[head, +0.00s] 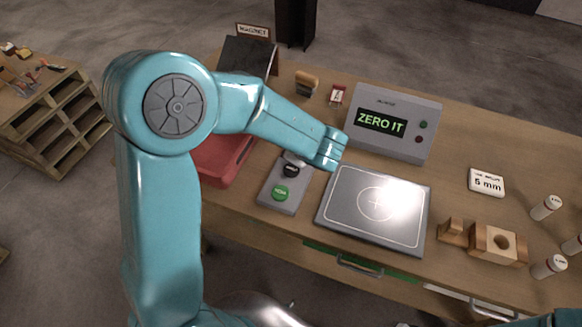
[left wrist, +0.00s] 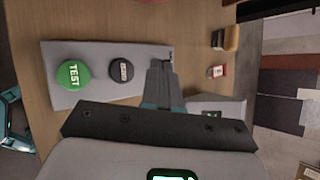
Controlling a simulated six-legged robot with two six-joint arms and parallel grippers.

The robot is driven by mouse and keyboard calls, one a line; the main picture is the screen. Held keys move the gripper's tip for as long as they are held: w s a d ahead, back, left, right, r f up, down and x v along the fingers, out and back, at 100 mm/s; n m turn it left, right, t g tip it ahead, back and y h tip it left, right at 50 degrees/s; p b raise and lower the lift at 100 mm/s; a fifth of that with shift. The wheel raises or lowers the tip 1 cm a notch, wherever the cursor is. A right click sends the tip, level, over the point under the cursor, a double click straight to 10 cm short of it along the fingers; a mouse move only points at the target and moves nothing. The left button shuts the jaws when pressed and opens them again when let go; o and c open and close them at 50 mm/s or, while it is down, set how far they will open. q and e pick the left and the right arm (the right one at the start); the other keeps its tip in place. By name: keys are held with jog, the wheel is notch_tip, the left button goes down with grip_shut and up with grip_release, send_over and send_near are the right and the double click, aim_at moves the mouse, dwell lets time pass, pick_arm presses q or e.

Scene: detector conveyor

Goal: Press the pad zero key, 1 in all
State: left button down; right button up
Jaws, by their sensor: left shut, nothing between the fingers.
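The grey key pad (head: 270,197) lies on the wooden table with a green TEST key (head: 280,193) and a black key (head: 291,170). In the left wrist view the pad (left wrist: 60,57) shows the green key (left wrist: 74,75) and the black key (left wrist: 121,69), whose small label is hard to read. My left gripper (left wrist: 161,66) is shut and empty, over the pad's end beside the black key, apart from it in the picture; its height above the pad is unclear. In the head view my left arm mostly hides it. My right gripper is out of view.
A grey display box (head: 395,100) reads "ZERO IT". A flat plate with a cross (head: 375,205) lies right of the pad, and a red case (head: 222,160) lies left. Wooden blocks (head: 497,245), a "5 mm" card (head: 486,182) and white cylinders (head: 546,207) stand at the right.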

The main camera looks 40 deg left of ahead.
aim_at(292, 172)
pick_arm(q)
jog(key=f+b, duration=0.1)
jog(key=f, duration=0.1)
jog(key=f+b, duration=0.2)
jog(key=f, duration=0.1)
jog(key=f+b, duration=0.2)
jog(key=f, duration=0.1)
jog(key=shift+w+a+f, duration=0.15)
jog(key=shift+a, duration=0.1)
jog(key=shift+w+f+b, duration=0.1)
jog(key=shift+f+b, duration=0.15)
jog(key=shift+b, duration=0.25)
jog(key=shift+d, duration=0.1)
jog(key=shift+r, duration=0.1)
dwell(1.0)
